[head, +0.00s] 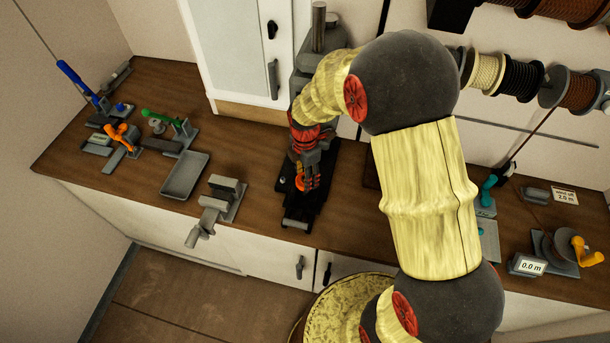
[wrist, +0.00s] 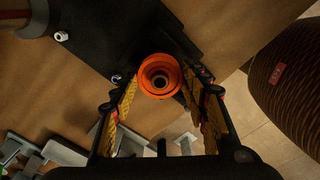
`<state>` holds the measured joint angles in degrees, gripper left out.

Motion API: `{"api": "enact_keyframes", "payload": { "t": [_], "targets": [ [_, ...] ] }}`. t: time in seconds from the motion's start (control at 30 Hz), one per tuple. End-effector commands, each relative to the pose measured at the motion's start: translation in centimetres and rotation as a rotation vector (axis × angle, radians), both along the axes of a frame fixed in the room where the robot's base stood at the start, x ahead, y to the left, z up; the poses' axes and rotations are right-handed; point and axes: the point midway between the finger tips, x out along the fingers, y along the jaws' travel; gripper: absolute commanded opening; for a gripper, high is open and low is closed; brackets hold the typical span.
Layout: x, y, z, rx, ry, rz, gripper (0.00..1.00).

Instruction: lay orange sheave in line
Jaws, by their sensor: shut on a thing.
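The orange sheave (wrist: 159,76) is a round, stepped ring with a dark centre, seen end-on in the wrist view. It also shows as a small orange spot in the head view (head: 300,183). My gripper (wrist: 162,88) is shut on the sheave, with a yellow-padded finger on either side. In the head view my gripper (head: 306,172) points down over the black base of the grey press-like stand (head: 307,75). I cannot tell whether the sheave touches the base. My fingers hide part of it.
A dark plate (wrist: 100,30) carries a small nut (wrist: 61,36). Left of the stand are a grey vise (head: 222,198), an empty grey tray (head: 185,175) and clamps with orange (head: 122,134) and green (head: 160,118) handles. Cord spools (head: 525,78) hang at the right.

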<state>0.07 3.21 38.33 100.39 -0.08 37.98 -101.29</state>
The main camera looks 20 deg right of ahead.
Motion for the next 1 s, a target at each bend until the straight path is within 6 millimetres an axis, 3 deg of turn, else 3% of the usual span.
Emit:
{"api": "enact_keyframes", "payload": {
  "t": [1.0],
  "targets": [
    [0.0,0.0,-2.2,0.0,0.0,0.0,0.27]
  ]
}}
